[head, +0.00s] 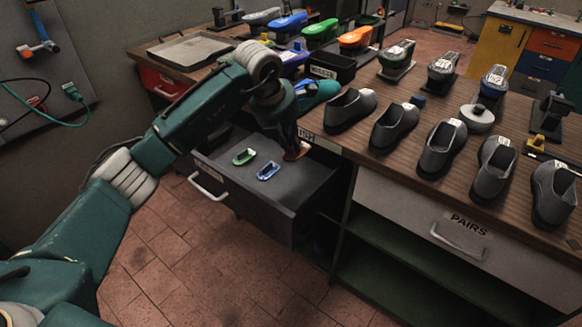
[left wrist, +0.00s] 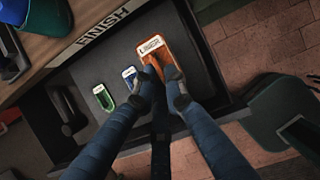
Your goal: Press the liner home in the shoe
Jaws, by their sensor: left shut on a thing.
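My left gripper (head: 297,146) reaches down into the open drawer labelled FINISH (head: 262,222) and is shut on an orange liner (head: 298,154). In the left wrist view the fingertips (left wrist: 161,88) close on the lower part of the orange liner (left wrist: 177,73), whose white label reads LINER. A blue liner (head: 268,172) and a green liner (head: 244,157) lie beside it on the drawer floor, apart from the fingers. Several grey shoes (head: 440,152) stand in a row on the bench; their insides are hard to make out. My right gripper is not in view.
The wooden bench (head: 408,165) is above the drawer. A closed PAIRS drawer (head: 400,212) is to the right. A black bin (head: 335,70), a round grey lidded thing (head: 477,120) and stands with colour-marked forms (head: 442,68) crowd the bench's back. The drawer's front half is clear.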

